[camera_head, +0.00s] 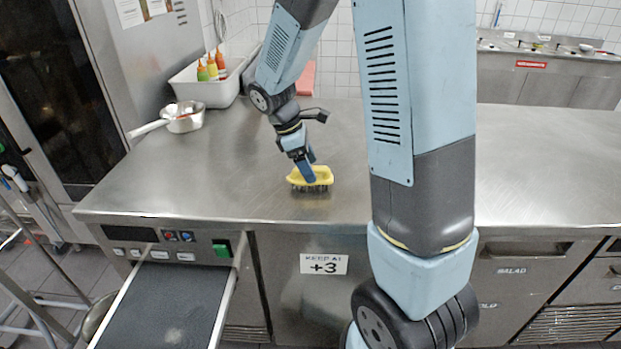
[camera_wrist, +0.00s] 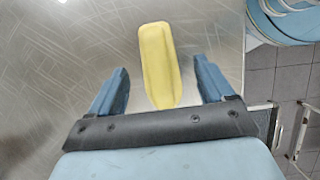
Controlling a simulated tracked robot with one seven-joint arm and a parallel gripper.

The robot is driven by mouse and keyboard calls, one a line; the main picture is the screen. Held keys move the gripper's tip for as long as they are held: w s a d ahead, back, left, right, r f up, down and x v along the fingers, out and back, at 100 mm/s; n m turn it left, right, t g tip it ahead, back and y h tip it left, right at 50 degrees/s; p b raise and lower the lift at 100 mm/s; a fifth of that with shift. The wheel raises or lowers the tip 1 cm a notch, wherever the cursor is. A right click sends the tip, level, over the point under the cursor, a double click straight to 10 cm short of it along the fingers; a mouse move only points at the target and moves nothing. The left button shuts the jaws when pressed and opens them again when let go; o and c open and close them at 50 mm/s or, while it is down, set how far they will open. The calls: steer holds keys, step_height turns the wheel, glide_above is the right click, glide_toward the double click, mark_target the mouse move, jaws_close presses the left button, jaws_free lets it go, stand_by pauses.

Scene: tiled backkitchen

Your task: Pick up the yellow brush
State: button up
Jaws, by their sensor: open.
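The yellow brush (camera_head: 322,176) stands on the steel counter with its dark bristles down, near the counter's front edge. In the wrist view the brush (camera_wrist: 160,62) shows from above as a long yellow block pointing toward my gripper. My gripper (camera_head: 308,174) is at the brush in the head view, its blue fingers partly covering the brush's handle. In the wrist view my gripper (camera_wrist: 162,82) is open, with one finger on each side of the brush's near end and a visible gap on both sides. Contact with the brush does not show.
The steel counter (camera_head: 230,165) is clear around the brush. A saucepan (camera_head: 184,116) and a white bin (camera_head: 205,92) with sauce bottles (camera_head: 212,66) stand at the back left. A dark pull-out surface (camera_head: 165,305) juts out below the counter at front left.

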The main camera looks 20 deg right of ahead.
mark_target(324, 177)
steer(key=x, duration=0.4)
steer(key=shift+w+f, duration=0.1)
steer(key=shift+a, duration=0.1)
steer(key=c, duration=1.2)
